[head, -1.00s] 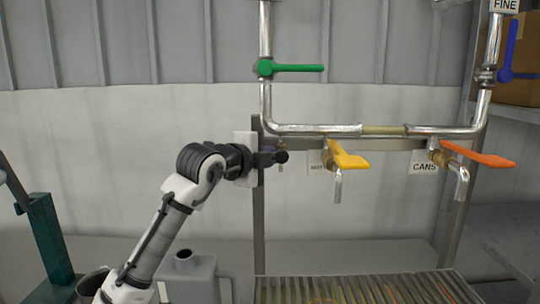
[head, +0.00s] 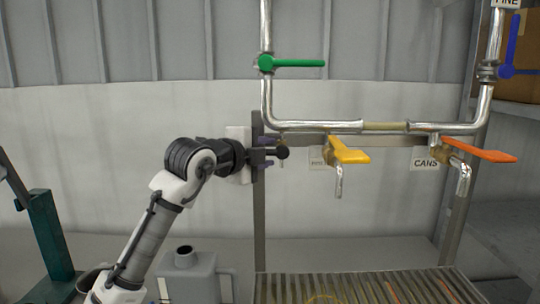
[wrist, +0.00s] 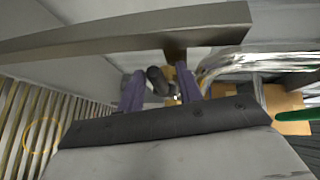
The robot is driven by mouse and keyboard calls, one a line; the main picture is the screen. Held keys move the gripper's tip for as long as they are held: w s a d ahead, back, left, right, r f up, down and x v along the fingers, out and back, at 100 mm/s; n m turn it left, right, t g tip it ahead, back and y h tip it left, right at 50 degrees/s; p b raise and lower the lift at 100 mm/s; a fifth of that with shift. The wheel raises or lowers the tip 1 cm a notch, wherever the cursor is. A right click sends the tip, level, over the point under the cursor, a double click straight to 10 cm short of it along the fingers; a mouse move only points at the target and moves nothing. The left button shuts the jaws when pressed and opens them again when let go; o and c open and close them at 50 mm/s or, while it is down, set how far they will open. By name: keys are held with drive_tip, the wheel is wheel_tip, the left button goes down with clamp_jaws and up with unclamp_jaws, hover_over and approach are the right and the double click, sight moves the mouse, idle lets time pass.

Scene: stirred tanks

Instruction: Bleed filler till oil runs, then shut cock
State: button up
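My gripper (head: 266,152) is at the left post of the pipe frame, its purple fingers spread apart. A small black knob (head: 282,152) is at the fingertips. In the wrist view the knob (wrist: 157,80) shows between the two fingers (wrist: 160,90), with no clear grip on it. A small metal stub hangs below the knob. The filler pipe (head: 315,126) runs right from there. It carries a yellow lever (head: 350,155) over a bent spout (head: 339,182) and an orange lever (head: 480,150) by a CANS label (head: 426,159). No running oil is visible at the spouts.
A green lever (head: 299,63) lies level on the upright pipe. A blue lever (head: 512,45) stands at the right pipe. Below is a slatted grating (head: 370,285) with a yellow ring mark (head: 323,299). A grey can (head: 188,278) stands below my arm.

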drive_tip(key=b+v, duration=0.3)
drive_tip(key=v, duration=0.8)
drive_tip(key=shift+s, duration=0.25)
drive_tip(key=shift+s+a+r, duration=0.1)
drive_tip(key=shift+s+a, duration=0.05)
drive_tip(key=shift+s+a+r, duration=0.1)
drive_tip(key=shift+s+r, duration=0.2)
drive_tip(key=shift+s, duration=0.65)
drive_tip(key=shift+s+d+r, duration=0.1)
drive_tip(key=shift+s+r, duration=0.2)
drive_tip(key=shift+s, duration=0.65)
drive_tip(key=shift+s+a+r, duration=0.1)
drive_tip(key=shift+s+r, duration=0.25)
drive_tip(key=shift+s, duration=0.6)
